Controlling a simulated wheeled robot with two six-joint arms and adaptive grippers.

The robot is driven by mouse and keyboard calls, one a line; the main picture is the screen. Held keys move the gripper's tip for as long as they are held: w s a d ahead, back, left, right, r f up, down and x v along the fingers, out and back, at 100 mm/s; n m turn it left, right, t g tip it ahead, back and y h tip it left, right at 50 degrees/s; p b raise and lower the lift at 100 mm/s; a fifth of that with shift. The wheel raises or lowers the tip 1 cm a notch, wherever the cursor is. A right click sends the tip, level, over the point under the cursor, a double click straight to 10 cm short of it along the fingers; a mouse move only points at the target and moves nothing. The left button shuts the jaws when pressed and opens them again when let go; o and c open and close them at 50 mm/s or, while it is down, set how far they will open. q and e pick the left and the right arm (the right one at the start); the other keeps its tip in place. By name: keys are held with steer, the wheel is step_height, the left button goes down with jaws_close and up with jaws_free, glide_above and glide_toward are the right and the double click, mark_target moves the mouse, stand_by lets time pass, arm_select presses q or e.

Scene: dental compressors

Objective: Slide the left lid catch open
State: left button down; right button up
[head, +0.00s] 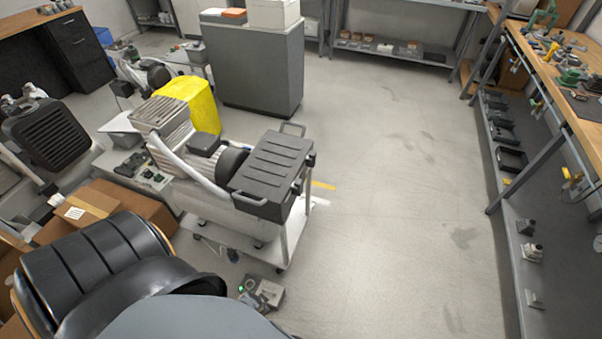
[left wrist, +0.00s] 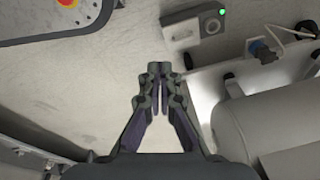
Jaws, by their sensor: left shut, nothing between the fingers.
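A dark grey ribbed lid or case (head: 272,170) sits on the right end of the compressor on a low white cart in the head view. It has a loop handle at its back edge. Small dark catches (head: 296,187) show along its right side; which one is the left lid catch I cannot tell. My left gripper (left wrist: 163,70) is shut and empty in the left wrist view, over the floor beside the cart. The lid and its catches are not in the left wrist view. Neither gripper shows in the head view.
The pale tank (left wrist: 285,120) lies right of my left gripper. A grey box with a green light (left wrist: 193,30) is on the floor nearby. A yellow cover (head: 200,103) stands behind the compressor. The floor (head: 390,200) to its right is clear up to a workbench (head: 560,75).

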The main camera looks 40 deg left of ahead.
arm_select(q)
steer(key=w+d+r+t, duration=0.1)
steer(key=w+r, duration=0.4)
steer(key=r, duration=0.6)
steer(key=w+d+r, duration=0.1)
steer(key=w+r, duration=0.5)
steer(key=r, duration=0.6)
steer(key=w+d+r+t, duration=0.1)
steer(key=w+r, duration=0.4)
steer(key=r, duration=0.6)
steer(key=w+a+r+n, duration=0.1)
steer(key=w+a+r, duration=0.2)
steer(key=w, duration=0.4)
steer(key=w+a+r+n, duration=0.1)
steer(key=w+a+r, duration=0.1)
steer(key=w+a, duration=0.3)
steer(key=w+a+r+n, duration=0.1)
steer(key=w+a+r, duration=0.2)
steer(key=w, duration=0.7)
steer(key=shift+w+a+r, duration=0.3)
steer(key=shift+a+r, duration=0.05)
steer(key=shift+a, duration=0.25)
steer(key=shift+f, duration=0.1)
